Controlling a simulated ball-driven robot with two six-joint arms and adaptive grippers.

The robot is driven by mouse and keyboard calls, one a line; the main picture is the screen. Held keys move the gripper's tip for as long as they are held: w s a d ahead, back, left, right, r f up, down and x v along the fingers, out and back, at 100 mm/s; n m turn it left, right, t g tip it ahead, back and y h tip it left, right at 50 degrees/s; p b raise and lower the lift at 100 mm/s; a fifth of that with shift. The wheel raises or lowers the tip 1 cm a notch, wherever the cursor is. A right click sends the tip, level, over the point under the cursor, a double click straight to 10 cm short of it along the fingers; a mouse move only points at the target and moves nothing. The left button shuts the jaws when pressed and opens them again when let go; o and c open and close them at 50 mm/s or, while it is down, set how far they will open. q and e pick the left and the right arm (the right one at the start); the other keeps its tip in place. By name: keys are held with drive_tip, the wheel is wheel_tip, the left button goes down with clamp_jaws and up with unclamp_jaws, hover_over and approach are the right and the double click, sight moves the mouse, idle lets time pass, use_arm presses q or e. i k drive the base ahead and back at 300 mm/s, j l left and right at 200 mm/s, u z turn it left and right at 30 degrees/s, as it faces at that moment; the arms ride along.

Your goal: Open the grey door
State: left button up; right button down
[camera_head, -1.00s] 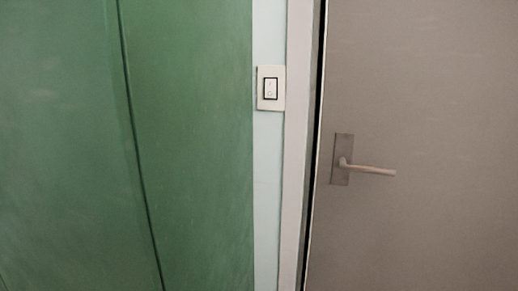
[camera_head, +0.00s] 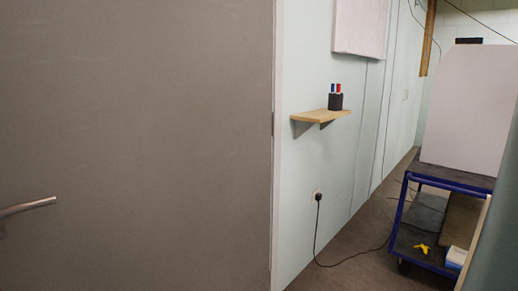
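The grey door (camera_head: 150,130) fills the left half of the head view and looks shut in its frame. Its lever handle (camera_head: 28,207) shows at the left edge, lying nearly level; its mounting plate is mostly cut off by the picture edge. Neither of my grippers is in view.
Right of the door, a wooden shelf (camera_head: 320,116) holds a dark pen cup (camera_head: 335,101). A plug with a cable (camera_head: 317,220) trails onto the floor (camera_head: 345,260). A blue cart (camera_head: 430,205) carrying a large white panel (camera_head: 468,110) stands at the right.

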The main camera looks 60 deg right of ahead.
sight(150, 125)
drive_tip(key=z, duration=1.25)
